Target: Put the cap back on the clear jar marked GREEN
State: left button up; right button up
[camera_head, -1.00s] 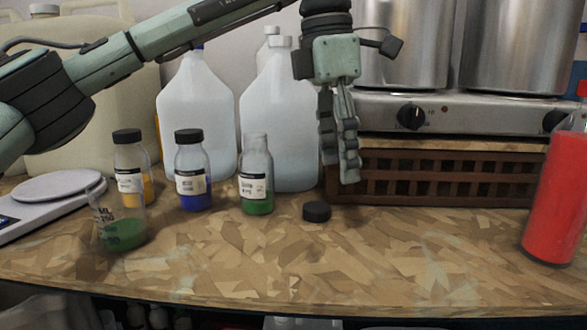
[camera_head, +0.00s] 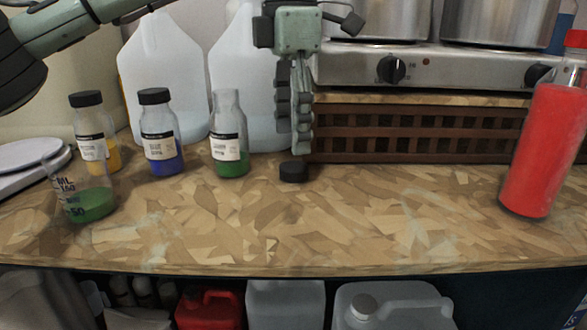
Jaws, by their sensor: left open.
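The clear jar (camera_head: 229,133) with green contents and a white label stands upright and uncapped on the bench; its label text is too small to read. A black cap (camera_head: 293,172) lies on the bench to the right of the jar. My left gripper (camera_head: 294,140) points down just above the cap, its fingers open and apart from it. Nothing shows between the fingers. My right gripper is not in view.
Capped jars with blue (camera_head: 160,135) and yellow (camera_head: 95,133) contents stand left of the green one. A beaker (camera_head: 88,195) with green liquid is at the front left. A red bottle (camera_head: 543,130) stands at the right. A brown crate (camera_head: 420,130) is behind the cap. The front middle of the bench is clear.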

aim_at(293, 167)
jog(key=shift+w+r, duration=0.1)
pick_arm(q)
jog(key=shift+f, duration=0.2)
notch_tip(293, 167, down, 5)
jog(key=shift+w+r, duration=0.15)
jog(key=shift+d, duration=0.1)
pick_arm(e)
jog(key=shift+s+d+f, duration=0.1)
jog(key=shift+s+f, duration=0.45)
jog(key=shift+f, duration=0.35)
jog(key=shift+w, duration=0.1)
pick_arm(q)
jog(key=shift+c, duration=0.9)
jog(key=c, duration=0.6)
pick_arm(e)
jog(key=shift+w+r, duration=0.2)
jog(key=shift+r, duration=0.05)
